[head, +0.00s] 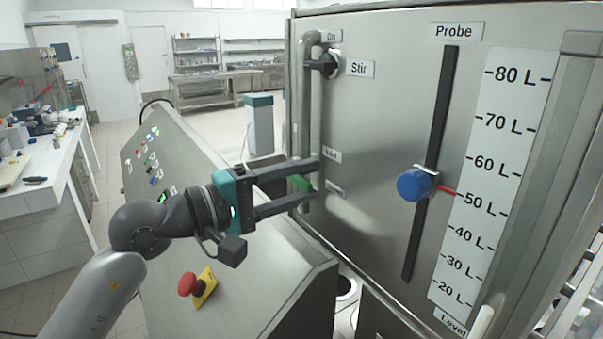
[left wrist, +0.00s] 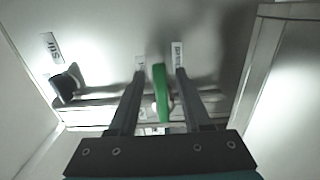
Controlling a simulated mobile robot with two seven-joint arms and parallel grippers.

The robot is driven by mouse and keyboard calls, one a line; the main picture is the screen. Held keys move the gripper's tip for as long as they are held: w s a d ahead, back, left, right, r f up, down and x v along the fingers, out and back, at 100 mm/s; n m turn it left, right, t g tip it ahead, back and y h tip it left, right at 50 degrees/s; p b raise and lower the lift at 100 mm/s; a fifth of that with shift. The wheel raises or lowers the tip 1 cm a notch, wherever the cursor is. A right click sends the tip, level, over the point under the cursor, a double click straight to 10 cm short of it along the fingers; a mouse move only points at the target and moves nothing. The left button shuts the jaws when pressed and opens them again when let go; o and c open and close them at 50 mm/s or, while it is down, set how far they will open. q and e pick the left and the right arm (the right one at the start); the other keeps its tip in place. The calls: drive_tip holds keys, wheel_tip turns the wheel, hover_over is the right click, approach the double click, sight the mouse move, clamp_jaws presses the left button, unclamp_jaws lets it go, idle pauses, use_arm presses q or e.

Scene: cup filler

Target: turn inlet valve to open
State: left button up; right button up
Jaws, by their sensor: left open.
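The inlet valve's green handle (head: 300,184) sits low on the left edge of the steel cabinet front, partly hidden by my gripper. In the left wrist view the green handle (left wrist: 160,92) is a narrow bar between my two fingers, roughly in line with them. My left gripper (head: 314,177) is open, with one finger on each side of the handle; it also shows in the left wrist view (left wrist: 160,74). A gap shows on both sides of the handle. A label (head: 332,156) beside the valve is partly covered. My right gripper is in no view.
A black stir knob (head: 327,65) is higher on the same cabinet beside a vertical pipe (head: 303,100). A blue probe knob (head: 412,185) on a black slot is to the right. A sloped console (head: 270,265) with a red emergency button (head: 188,284) lies below my arm.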

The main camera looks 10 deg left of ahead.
use_arm(q)
drive_tip(key=shift+w+d, duration=0.15)
clamp_jaws()
idle(0.4)
idle(1.0)
